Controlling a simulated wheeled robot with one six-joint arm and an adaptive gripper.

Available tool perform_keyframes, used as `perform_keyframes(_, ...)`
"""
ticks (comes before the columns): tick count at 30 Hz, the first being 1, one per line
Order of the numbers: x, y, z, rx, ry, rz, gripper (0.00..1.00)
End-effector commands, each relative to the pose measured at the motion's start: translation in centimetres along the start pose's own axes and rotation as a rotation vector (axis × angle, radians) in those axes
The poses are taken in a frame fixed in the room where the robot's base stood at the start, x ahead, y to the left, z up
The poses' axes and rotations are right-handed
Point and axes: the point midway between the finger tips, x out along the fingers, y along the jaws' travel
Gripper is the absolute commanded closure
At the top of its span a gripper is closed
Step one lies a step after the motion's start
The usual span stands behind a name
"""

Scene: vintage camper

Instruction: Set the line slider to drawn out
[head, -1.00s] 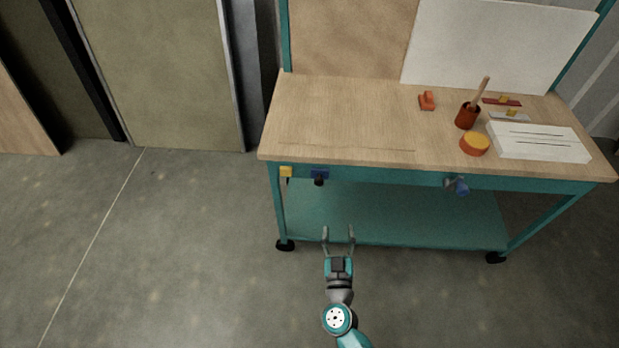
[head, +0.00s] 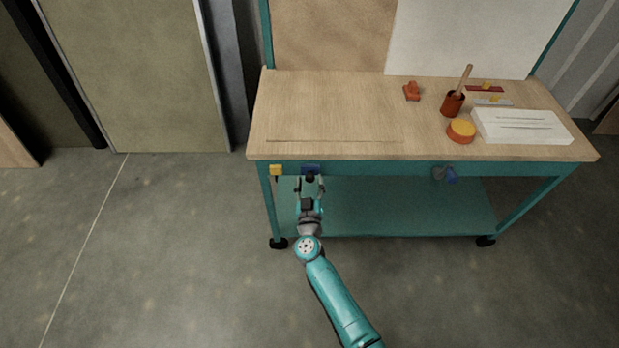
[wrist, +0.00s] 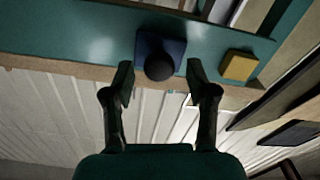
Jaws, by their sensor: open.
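A dark round knob (head: 310,178) stands out from a blue plate (head: 311,168) on the teal front rail of the workbench, near its left end. I take this to be the line slider; no label is readable. In the wrist view the knob (wrist: 160,66) sits between the fingertips of my gripper (wrist: 159,75), in front of the blue plate (wrist: 175,47). My gripper (head: 310,185) is open, with a visible gap on each side of the knob. How far the knob stands out is hard to tell.
A yellow block (head: 276,169) is on the rail just left of the knob. A grey-blue fitting (head: 446,174) is farther right. The wooden top (head: 330,115) carries an orange object (head: 411,92), a brush pot (head: 453,104), a yellow-topped puck (head: 461,131) and a white slab (head: 521,127). The floor in front is clear.

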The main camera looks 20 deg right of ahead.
Motion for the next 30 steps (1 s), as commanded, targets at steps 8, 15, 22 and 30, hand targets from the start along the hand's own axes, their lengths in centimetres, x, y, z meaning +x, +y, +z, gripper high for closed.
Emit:
perform_keyframes(8, 2.1, 0.0, 0.0, -0.001, 0.000, 0.000, 0.43)
perform_keyframes(15, 2.2, 0.0, 0.0, 0.000, 0.000, 0.000, 0.43)
perform_keyframes(22, 2.2, 0.0, 0.0, 0.000, 0.000, 0.000, 0.90)
perform_keyframes(30, 2.2, 0.1, 0.0, 0.000, 0.000, 0.000, 1.00)
